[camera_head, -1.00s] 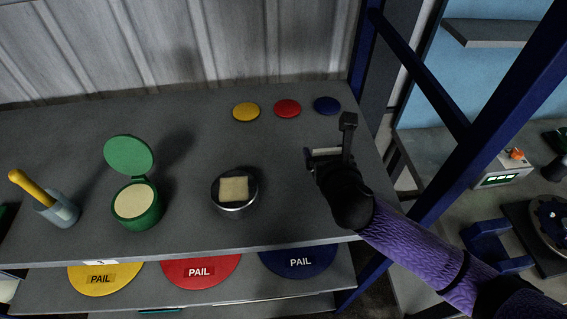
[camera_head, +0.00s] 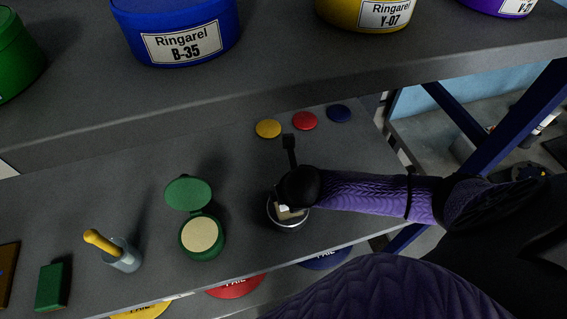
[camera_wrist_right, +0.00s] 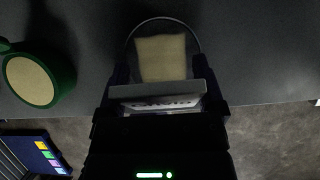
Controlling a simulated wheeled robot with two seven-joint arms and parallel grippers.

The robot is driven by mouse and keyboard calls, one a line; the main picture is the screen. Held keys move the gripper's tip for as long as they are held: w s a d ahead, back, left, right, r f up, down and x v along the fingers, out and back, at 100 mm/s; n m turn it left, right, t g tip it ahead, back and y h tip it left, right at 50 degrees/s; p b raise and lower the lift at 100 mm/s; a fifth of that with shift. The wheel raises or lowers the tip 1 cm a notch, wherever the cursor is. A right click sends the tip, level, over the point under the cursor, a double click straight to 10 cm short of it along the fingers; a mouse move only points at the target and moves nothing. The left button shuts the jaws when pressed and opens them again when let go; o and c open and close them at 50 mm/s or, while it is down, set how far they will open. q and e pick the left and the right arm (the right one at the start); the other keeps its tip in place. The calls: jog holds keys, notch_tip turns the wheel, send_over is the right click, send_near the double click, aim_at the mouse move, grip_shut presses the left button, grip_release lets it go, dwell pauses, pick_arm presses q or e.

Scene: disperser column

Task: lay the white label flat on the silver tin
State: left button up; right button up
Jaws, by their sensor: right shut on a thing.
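The silver tin (camera_head: 289,225) stands near the shelf's front edge, with a beige square (camera_head: 291,214) on its top. The beige square also shows in the right wrist view (camera_wrist_right: 161,57), with part of the tin's thin rim around it. My right gripper (camera_wrist_right: 163,92) is over the near side of the tin, shut on the white label (camera_wrist_right: 160,104), seen as a narrow pale strip with dark marks. In the head view my right wrist hides most of the gripper, and a small white patch shows below it. I cannot tell whether the label touches the tin. My left gripper is not in view.
An open green tin (camera_head: 203,237) stands left of the silver tin. A blue-grey cup with a yellow handle (camera_head: 122,256) is farther left. Yellow (camera_head: 268,129), red (camera_head: 305,121) and blue (camera_head: 339,114) discs lie behind. An upper shelf with paint pails (camera_head: 176,35) overhangs the back.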

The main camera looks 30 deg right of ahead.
jog(key=f+g+b, duration=0.1)
jog(key=f, duration=0.1)
jog(key=f+g+b, duration=0.1)
jog(key=f, duration=0.1)
jog(key=shift+w+f+g+y, duration=0.1)
jog(key=shift+w+g+y, duration=0.1)
jog(key=shift+g+y, duration=0.15)
jog(key=shift+f+b, duration=0.35)
jog(key=shift+s+a+f+g+b, duration=0.15)
jog(key=shift+s+f+g+b, duration=0.2)
jog(key=shift+s+f, duration=0.4)
jog(key=shift+s+r, duration=0.1)
jog(key=o, duration=0.9)
jog(key=shift+o, duration=0.2)
jog(key=r, duration=0.2)
jog(key=w+r, duration=0.1)
jog(key=r, duration=0.1)
jog(key=shift+w+r+p, duration=0.15)
jog(key=shift+p, duration=0.15)
jog(key=shift+t, duration=0.4)
jog(key=v, duration=0.6)
jog(key=shift+r, duration=0.65)
jog(key=shift+s, duration=0.25)
